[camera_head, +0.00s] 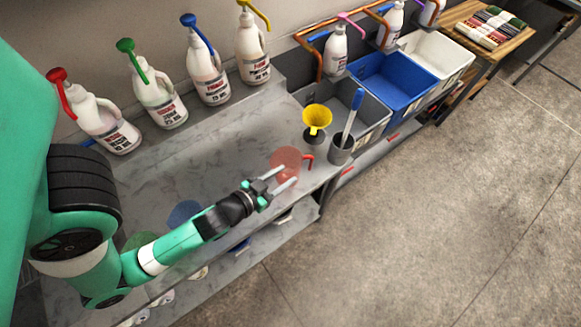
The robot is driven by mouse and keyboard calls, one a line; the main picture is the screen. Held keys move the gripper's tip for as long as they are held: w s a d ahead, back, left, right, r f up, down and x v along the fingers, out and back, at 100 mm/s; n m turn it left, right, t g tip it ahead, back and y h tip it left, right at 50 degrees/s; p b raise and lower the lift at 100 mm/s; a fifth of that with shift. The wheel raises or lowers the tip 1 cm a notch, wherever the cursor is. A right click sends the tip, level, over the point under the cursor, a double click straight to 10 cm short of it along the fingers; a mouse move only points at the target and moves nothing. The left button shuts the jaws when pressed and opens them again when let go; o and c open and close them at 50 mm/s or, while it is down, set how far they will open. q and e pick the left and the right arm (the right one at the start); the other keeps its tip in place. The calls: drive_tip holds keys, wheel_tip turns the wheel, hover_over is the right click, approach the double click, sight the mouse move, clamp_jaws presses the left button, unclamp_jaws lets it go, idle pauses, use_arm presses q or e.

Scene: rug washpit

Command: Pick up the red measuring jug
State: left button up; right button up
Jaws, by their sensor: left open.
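The red measuring jug (283,157) is translucent and stands on the grey bench near its right end. A red handle sticks out on its right side. My left gripper (284,180) is open, with its two light fingers pointing right, just in front of the jug in the picture. The fingers overlap the jug's lower part; I cannot tell whether they touch it. My right gripper is not in view.
A yellow funnel (316,117) and a dark cup (341,149) with a blue-handled tool stand right of the jug. Blue (186,212) and green (141,240) translucent jugs are partly behind my arm. Several pump bottles (161,99) line the back. The bench middle is clear.

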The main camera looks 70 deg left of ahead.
sight(295, 174)
use_arm(q)
drive_tip(key=x, duration=0.5)
drive_tip(key=shift+w+a+f, duration=0.15)
drive_tip(key=shift+w+a, duration=0.05)
drive_tip(key=shift+w, duration=0.15)
clamp_jaws()
idle(1.1)
